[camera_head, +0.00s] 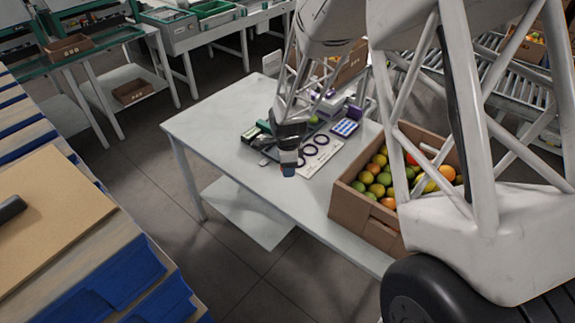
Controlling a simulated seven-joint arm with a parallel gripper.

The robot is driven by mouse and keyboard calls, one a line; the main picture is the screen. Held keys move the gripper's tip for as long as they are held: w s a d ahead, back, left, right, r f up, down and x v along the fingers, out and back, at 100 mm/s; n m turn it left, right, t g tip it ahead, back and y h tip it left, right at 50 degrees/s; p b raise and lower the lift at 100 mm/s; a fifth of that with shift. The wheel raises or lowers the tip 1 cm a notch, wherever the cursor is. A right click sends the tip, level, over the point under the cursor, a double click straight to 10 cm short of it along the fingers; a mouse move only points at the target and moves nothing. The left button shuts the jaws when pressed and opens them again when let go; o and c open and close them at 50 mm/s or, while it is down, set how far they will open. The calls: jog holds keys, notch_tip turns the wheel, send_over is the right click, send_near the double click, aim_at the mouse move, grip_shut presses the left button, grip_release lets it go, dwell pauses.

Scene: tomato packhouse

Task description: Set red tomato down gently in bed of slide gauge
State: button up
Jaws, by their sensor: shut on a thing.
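My gripper (289,165) hangs over the near part of the white table (195,122), pointing down.
A white card with dark rings (321,158) lies right of the gripper, with a blue-celled tray (345,127) behind it. An open cardboard box (365,208) of mixed tomatoes stands at the table's right. The table's left part is clear.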

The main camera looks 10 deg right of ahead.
jog(key=w, duration=1.1)
jog(key=w+a, duration=0.1)
jog(key=w, duration=1)
jog(key=w+a, duration=0.1)
jog(key=w, duration=0.9)
jog(key=shift+w+r, duration=0.35)
jog(key=shift+w, duration=0.05)
jog(key=shift+f, duration=0.1)
jog(key=shift+f, duration=1.85)
jog(key=shift+f, duration=0.55)
jog(key=o, duration=0.8)
jog(key=c, duration=0.3)
jog(key=shift+c, duration=0.2)
